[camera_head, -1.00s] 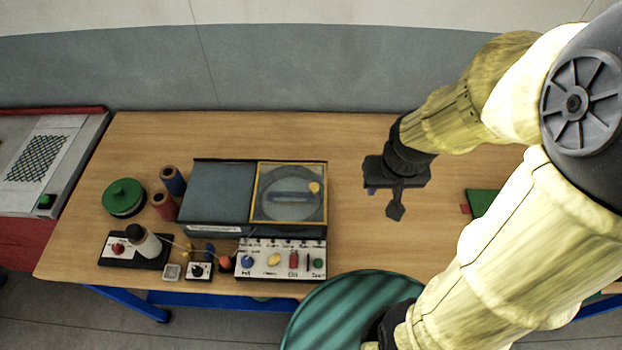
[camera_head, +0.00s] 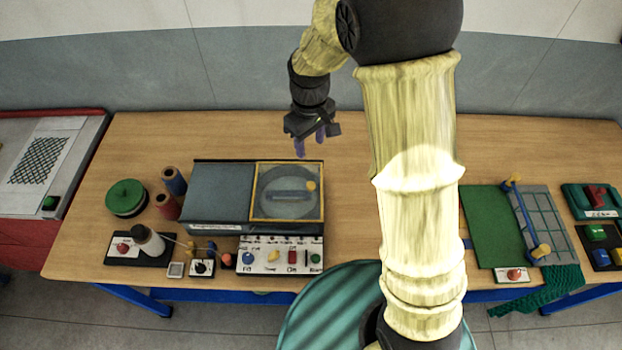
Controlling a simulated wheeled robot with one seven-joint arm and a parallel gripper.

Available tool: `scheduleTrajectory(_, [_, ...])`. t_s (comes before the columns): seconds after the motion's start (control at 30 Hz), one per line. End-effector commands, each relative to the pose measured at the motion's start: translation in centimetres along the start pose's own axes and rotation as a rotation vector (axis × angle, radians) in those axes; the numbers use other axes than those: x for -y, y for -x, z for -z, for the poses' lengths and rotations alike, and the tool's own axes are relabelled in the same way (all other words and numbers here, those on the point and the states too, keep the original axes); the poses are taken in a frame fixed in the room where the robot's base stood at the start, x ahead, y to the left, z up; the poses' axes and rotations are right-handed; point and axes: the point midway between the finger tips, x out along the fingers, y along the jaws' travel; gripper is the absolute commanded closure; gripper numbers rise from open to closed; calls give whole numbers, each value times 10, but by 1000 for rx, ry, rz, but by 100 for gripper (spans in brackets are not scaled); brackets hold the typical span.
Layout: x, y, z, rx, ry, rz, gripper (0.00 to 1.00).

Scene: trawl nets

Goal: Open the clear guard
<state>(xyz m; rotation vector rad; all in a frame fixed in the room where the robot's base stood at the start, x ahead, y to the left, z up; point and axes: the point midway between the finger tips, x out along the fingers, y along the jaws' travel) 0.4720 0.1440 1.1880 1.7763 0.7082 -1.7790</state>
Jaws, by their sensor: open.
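The clear guard (camera_head: 286,206) is a see-through panel in a yellow frame on the right half of a grey-blue machine (camera_head: 218,192) on the bench. It lies flat and closed over a round part with a bar across it. A small yellow-orange knob (camera_head: 311,186) sits near its upper right corner. My gripper (camera_head: 300,150) is open and empty, fingers pointing down, above the bench just behind the machine's back right edge. It appears apart from the guard.
A control panel (camera_head: 280,258) with coloured knobs fronts the machine. Spools (camera_head: 168,206), a green round container (camera_head: 125,197) and a bottle (camera_head: 148,240) stand left. A green board (camera_head: 490,225) lies right. Wood is bare right of the machine (camera_head: 350,210).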

Motion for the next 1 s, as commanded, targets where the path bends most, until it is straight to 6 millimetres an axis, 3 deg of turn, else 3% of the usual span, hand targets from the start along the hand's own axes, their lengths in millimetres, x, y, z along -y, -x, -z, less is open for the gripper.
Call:
scheduleTrajectory(0.37, [-2,-11,-2,2,-7,1,53])
scheduleTrajectory(1.0, [-2,-104,-2,4,-8,2,53])
